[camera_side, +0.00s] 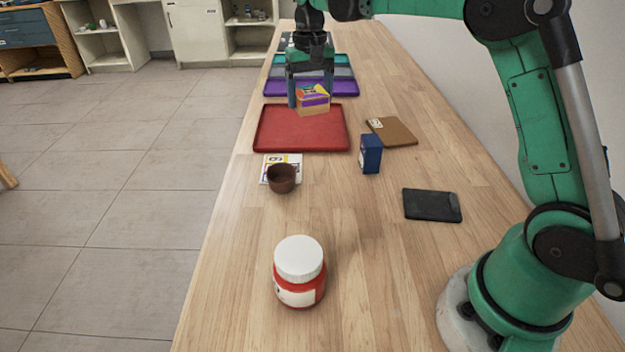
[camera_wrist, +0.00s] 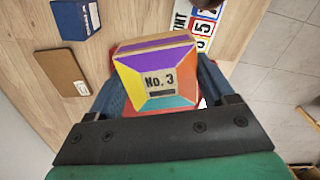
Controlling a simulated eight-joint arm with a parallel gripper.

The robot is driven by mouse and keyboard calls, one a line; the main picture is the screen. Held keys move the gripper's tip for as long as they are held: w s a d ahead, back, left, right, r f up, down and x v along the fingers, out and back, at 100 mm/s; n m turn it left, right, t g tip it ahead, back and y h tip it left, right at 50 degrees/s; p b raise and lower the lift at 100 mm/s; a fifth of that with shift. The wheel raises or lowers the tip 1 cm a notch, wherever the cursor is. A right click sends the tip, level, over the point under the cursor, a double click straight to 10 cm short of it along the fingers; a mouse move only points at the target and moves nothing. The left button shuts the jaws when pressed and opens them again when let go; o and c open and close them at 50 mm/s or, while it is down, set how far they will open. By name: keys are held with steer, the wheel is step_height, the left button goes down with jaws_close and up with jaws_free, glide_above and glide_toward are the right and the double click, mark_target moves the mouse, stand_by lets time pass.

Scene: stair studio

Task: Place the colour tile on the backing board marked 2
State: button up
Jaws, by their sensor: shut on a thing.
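My gripper (camera_side: 311,92) is shut on a multicoloured block-like piece (camera_side: 314,101), held above the far part of the red tray as seen in the side view. In the wrist view this piece (camera_wrist: 158,60) sits between my blue fingers, with purple, yellow, orange and teal faces and a label reading "No. 3". I take it for the colour tile. A brown board (camera_side: 397,133) with a small white label lies right of the red tray; it also shows in the wrist view (camera_wrist: 58,70). A black board (camera_side: 430,204) lies nearer. I cannot read a 2 on either board.
The red tray (camera_side: 262,140) lies below, with purple (camera_side: 276,89) and teal (camera_side: 283,61) trays behind. A blue box (camera_side: 371,155) stands near the brown board. A brown cup (camera_side: 282,180) stands at a numbered card (camera_side: 292,160). A red jar (camera_side: 300,272) is at the front.

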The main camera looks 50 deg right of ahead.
steer(key=s+d+f+m, duration=0.2)
steer(key=d, duration=0.9)
steer(key=m, duration=0.2)
glide_above(394, 136)
step_height(394, 136, down, 2)
step_height(394, 136, down, 8)
steer(key=shift+f, duration=0.25)
steer(key=shift+f, duration=0.15)
steer(key=o, duration=1.2)
